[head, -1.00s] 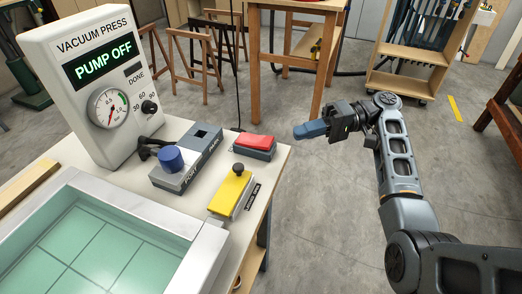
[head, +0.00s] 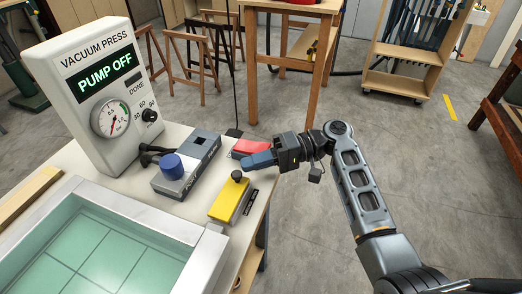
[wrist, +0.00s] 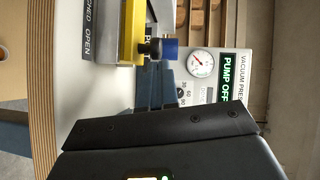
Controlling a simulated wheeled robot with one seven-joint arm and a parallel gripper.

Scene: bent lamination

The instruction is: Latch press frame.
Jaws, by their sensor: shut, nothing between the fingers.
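The press frame (head: 205,250) is a pale rim around a teal panel at the lower left of the head view. A yellow latch block (head: 226,203) with a black knob (head: 237,176) sits beside its far right corner. In the wrist view the yellow block (wrist: 131,30) and knob (wrist: 150,48) show at the top, next to a label (wrist: 89,25) reading "...CHED" and "OPEN". My gripper (head: 250,161) is shut and empty, just beyond and to the right of the knob, in front of the red pad. Its blue-grey fingers also show in the wrist view (wrist: 154,88).
The vacuum press box (head: 105,95) reads PUMP OFF. A grey port block (head: 200,158) with a blue knob (head: 172,166) stands left of the latch. A red pad (head: 246,146) is partly hidden behind my gripper. Open floor lies right of the table.

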